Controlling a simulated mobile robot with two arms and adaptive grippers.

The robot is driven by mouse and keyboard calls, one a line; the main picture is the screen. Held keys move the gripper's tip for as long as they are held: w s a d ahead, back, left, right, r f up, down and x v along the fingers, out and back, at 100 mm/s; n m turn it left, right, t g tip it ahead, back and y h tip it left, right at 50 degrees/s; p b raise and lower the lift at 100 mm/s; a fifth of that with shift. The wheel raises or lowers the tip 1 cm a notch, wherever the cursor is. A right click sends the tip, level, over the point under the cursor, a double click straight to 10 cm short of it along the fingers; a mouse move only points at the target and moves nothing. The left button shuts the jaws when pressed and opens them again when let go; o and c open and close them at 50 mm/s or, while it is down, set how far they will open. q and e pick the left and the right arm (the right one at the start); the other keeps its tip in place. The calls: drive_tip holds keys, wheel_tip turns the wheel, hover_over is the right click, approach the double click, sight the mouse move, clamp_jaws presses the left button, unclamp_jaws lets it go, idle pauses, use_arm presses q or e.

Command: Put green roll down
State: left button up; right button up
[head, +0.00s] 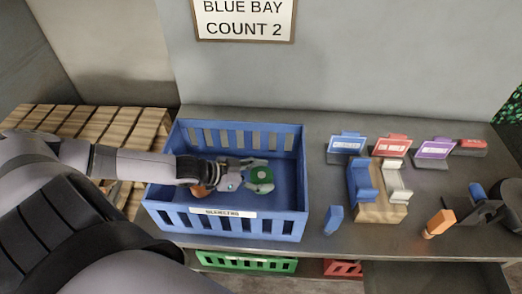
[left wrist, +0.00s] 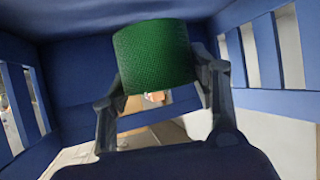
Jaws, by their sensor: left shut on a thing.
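A green roll (head: 262,178) is held between the fingers of my left gripper (head: 254,173), inside the blue crate (head: 307,185). In the left wrist view the roll (left wrist: 155,55) sits between the two fingertips (left wrist: 157,80); it appears raised off the crate floor, though its exact height is hard to tell. Its green side faces the camera. The crate's slotted walls stand around it. My left arm reaches over the crate's left wall.
A label is on the crate's front. To the right are blue (head: 346,143), red (head: 392,145) and purple (head: 434,151) signs, a wooden stand (head: 380,211) with blue and white pieces, and an orange block (head: 438,223). Green (head: 245,262) and red (head: 342,268) crates sit below. Slatted wood (head: 90,120) is at left.

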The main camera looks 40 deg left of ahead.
use_arm(q)
wheel_tip(320, 180, down, 4)
drive_tip(key=shift+w+f, duration=0.1)
idle(0.4)
drive_tip(key=o, duration=0.8)
drive_tip(key=shift+f, duration=0.1)
drive_tip(key=o, duration=0.4)
drive_tip(key=shift+o, duration=0.2)
